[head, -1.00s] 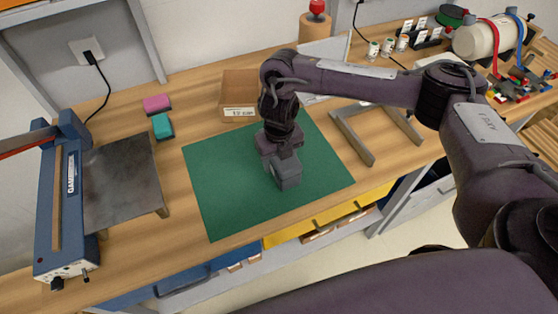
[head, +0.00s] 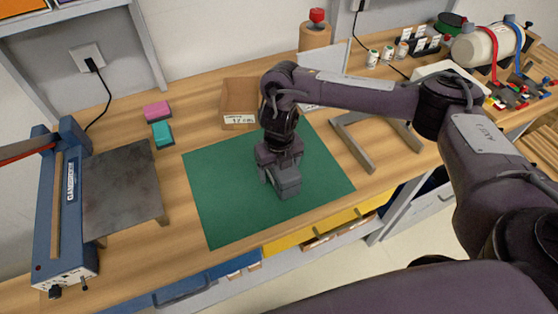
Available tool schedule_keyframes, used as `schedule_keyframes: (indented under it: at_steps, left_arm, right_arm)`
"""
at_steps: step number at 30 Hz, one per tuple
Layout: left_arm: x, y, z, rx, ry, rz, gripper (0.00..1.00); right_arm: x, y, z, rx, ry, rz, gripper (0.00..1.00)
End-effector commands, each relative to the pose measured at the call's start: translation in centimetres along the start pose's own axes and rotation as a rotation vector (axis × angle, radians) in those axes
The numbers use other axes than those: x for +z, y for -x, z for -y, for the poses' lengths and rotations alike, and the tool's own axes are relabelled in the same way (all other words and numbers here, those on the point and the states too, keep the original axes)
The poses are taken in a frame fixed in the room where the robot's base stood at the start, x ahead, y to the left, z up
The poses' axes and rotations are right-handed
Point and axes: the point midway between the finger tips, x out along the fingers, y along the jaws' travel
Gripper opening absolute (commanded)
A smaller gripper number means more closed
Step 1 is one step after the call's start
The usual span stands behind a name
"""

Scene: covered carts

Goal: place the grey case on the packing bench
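The packing bench (head: 125,265) is a long wooden worktop with a green mat (head: 225,205) on it. My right gripper (head: 281,183) points down over the middle of the mat, low and close to its surface. A small grey boxy shape (head: 288,183) shows at its fingertips. It may be the grey case, but it blends with the dark grey fingers. I cannot tell whether the fingers are shut on it or parted, or whether it touches the mat. My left gripper is not in view.
A blue sealing machine (head: 62,215) with a dark plate (head: 122,188) is at left. Pink (head: 157,110) and teal (head: 162,132) blocks lie nearby. The mat's left part is clear.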

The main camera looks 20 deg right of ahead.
Motion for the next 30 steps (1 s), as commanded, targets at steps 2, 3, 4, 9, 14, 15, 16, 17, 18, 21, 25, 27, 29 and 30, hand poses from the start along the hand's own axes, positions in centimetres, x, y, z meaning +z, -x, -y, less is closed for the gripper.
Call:
schedule_keyframes:
  at_steps: [2,3,4,9,14,15,16,17,18,21,25,27,29,30]
  left_arm:
    - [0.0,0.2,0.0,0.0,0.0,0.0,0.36]
    - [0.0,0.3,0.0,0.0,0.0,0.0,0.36]
    - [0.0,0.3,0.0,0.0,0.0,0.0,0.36]
    - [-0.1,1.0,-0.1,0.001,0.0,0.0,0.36]
    - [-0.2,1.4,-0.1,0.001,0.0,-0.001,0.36]
    - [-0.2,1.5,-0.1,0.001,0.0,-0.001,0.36]
    - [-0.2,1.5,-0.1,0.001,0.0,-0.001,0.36]
    - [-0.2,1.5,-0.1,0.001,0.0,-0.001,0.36]
    - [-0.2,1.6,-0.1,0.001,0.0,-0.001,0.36]
    - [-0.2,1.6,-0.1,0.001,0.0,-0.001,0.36]
    - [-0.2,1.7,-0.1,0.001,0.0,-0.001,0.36]
    - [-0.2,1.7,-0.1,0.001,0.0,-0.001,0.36]
    - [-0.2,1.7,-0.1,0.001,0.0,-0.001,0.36]
    - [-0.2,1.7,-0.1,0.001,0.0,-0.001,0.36]
  right_arm:
    - [0.1,0.9,0.0,0.001,0.001,0.003,0.74]
    - [0.1,1.5,0.0,0.001,0.002,0.004,0.74]
    - [0.2,2.0,0.0,0.0,0.003,0.005,0.74]
    - [0.2,5.9,0.0,-0.001,0.003,0.007,0.74]
    - [0.2,8.9,0.0,-0.002,0.002,0.006,0.74]
    - [0.1,9.6,0.0,-0.002,0.0,0.005,0.74]
    - [0.1,10.0,0.0,-0.002,0.001,0.005,0.74]
    - [0.1,10.4,0.0,-0.001,0.001,0.005,0.74]
    - [0.1,10.9,0.0,-0.001,0.002,0.004,0.74]
    - [0.1,11.7,0.0,0.0,0.0,0.003,0.74]
    - [0.0,12.1,0.0,0.0,-0.001,0.0,0.74]
    - [0.0,12.2,0.0,0.0,-0.001,-0.001,0.74]
    - [0.0,12.2,0.0,0.0,-0.001,-0.001,0.74]
    - [0.0,12.2,0.0,0.0,-0.001,-0.001,0.74]
